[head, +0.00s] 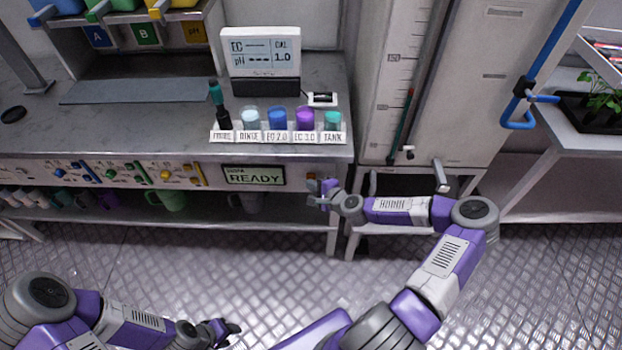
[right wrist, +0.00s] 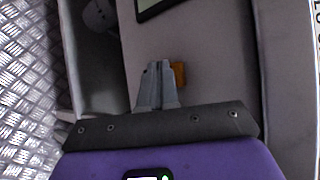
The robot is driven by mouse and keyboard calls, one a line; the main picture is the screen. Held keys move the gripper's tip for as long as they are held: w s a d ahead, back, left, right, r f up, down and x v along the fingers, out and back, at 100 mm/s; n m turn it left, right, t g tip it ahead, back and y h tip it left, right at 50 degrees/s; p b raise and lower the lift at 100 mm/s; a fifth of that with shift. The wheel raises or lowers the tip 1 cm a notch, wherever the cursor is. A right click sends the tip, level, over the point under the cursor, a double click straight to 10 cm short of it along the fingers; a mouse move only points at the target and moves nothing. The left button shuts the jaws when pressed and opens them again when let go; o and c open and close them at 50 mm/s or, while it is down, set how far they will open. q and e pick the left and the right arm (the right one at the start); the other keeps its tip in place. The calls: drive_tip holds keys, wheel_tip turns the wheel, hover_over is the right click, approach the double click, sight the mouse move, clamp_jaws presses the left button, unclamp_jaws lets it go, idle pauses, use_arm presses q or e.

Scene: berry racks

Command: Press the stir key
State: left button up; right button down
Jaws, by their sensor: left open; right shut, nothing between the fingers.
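An orange key (right wrist: 179,75) sits on the grey front panel and shows in the right wrist view, partly hidden behind the fingertips; I cannot read a label on it. My right gripper (head: 322,194) is shut and empty at the right end of the panel, right of the READY display (head: 254,175). Its closed fingers (right wrist: 158,68) overlap the key's left side in the right wrist view; I cannot tell if they touch it. My left gripper (head: 230,328) is open and empty, low over the floor and well away from the panel.
A rack of labelled cups (head: 278,137) stands on the bench above the panel, with an EC/pH meter (head: 262,60) behind it. Several knobs and switches (head: 120,173) line the panel further left. Mugs (head: 172,200) stand on the shelf below. The floor in front is clear.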

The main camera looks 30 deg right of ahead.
drive_tip(key=shift+w+d, duration=0.15)
drive_tip(key=shift+w, duration=0.1)
drive_tip(key=shift+s, duration=0.15)
idle(0.4)
drive_tip(key=shift+s+a, duration=0.45)
drive_tip(key=shift+s, duration=0.2)
drive_tip(key=s+a, duration=0.1)
drive_tip(key=s+p, duration=0.1)
drive_tip(key=s+a, duration=0.1)
drive_tip(key=s, duration=0.1)
drive_tip(key=shift+s+a, duration=0.1)
drive_tip(key=shift+a, duration=0.25)
idle(0.6)
